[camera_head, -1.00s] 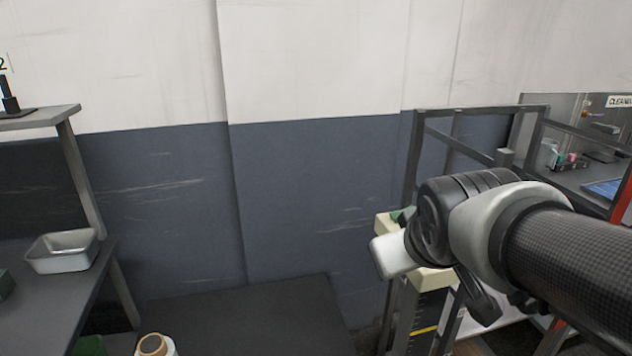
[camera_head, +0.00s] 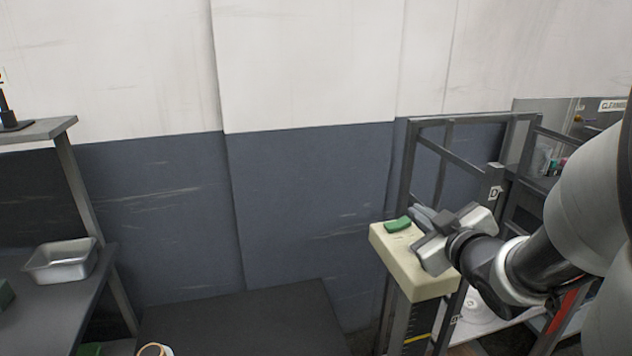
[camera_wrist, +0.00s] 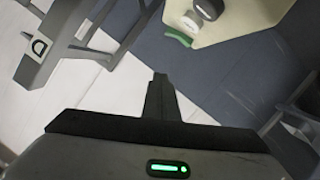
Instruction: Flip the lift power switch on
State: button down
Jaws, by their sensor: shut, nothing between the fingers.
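A cream control box (camera_head: 405,262) sits on a dark post at the right of the head view. A green switch piece (camera_head: 397,224) is on its top, at the far left. My gripper (camera_head: 420,217) is shut and empty, its tips over the box top just right of the green piece. I cannot tell whether they touch. In the wrist view the box (camera_wrist: 255,18) is at the top, with the green piece (camera_wrist: 178,36) at its edge and a round black-and-white knob (camera_wrist: 208,8). The shut fingers (camera_wrist: 158,82) point toward them. The switch's on or off state is unclear.
A grey metal frame (camera_head: 408,165) with a "D" label stands behind the box. A shelf table with a metal pan (camera_head: 62,262) is at the left. A dark flat surface (camera_head: 245,325) lies between, against the wall.

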jog(key=shift+s+d+f+m, duration=0.15)
jog(key=shift+d+f+m, duration=0.2)
jog(key=shift+d+m, duration=0.15)
send_over(406, 231)
jog(key=s+a, duration=0.1)
jog(key=a, duration=0.1)
jog(key=shift+s+d+f, duration=0.1)
jog(key=shift+d+f, duration=0.1)
jog(key=shift+f, duration=0.9)
jog(key=f, duration=0.1)
jog(key=w+d+f, duration=0.1)
jog(key=shift+d+f, duration=0.15)
jog(key=shift+f, duration=0.25)
jog(key=shift+d+f+b, duration=0.2)
jog(key=shift+f+b, duration=0.1)
jog(key=shift+f, duration=0.1)
